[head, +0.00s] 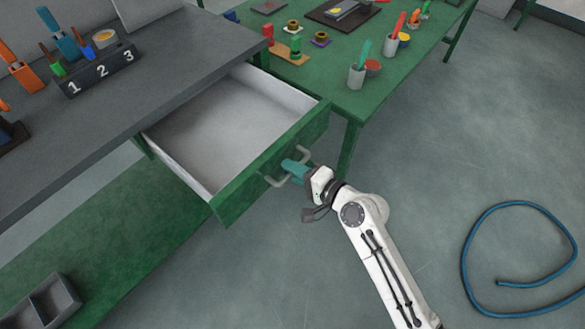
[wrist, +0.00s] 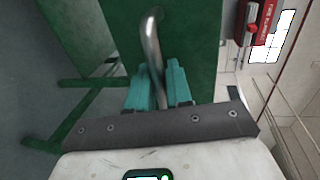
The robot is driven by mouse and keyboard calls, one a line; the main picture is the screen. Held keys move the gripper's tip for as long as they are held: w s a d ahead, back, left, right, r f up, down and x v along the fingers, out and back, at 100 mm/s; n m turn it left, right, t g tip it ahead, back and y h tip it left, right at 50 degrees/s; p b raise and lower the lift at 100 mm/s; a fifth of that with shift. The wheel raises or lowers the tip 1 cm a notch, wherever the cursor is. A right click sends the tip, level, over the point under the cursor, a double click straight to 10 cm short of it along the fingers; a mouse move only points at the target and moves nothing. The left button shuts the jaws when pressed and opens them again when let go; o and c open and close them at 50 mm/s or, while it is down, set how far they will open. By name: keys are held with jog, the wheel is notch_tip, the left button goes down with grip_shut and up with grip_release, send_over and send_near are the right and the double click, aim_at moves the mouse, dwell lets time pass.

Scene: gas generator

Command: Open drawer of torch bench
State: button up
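The drawer (head: 225,125) of the bench is pulled well out in the head view, with a green front (head: 275,160) and a pale, empty inside. A curved metal handle (head: 277,182) is on its front. My gripper (head: 292,168) is at this handle, with teal fingers. In the wrist view the handle (wrist: 152,42) runs between the two fingers of my gripper (wrist: 158,82), which close on it from both sides. The lower part of the handle is partly hidden by the fingers.
The dark bench top (head: 160,70) carries a numbered tool holder (head: 100,72). A green table (head: 345,75) with cups and tools stands behind the drawer. A blue hose (head: 465,265) lies on the floor at the right. Floor between hose and arm is clear.

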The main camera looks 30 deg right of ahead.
jog(key=shift+o, duration=1.3)
jog(key=v, duration=1)
jog(key=shift+s+b, duration=0.35)
jog(key=shift+b, duration=0.1)
jog(key=shift+d, duration=0.1)
jog(key=s+a+f+n+g+p, duration=0.2)
jog(key=s+a+f+n+g, duration=0.15)
jog(key=s+n+g, duration=0.35)
jog(key=s+d+n+g+h+p, duration=0.2)
jog(key=s+d+n+g+h, duration=0.2)
jog(key=s, duration=0.6)
jog(key=n+g+h, duration=0.1)
jog(key=n+g, duration=0.1)
jog(key=n, duration=0.1)
jog(key=shift+d+g, duration=0.4)
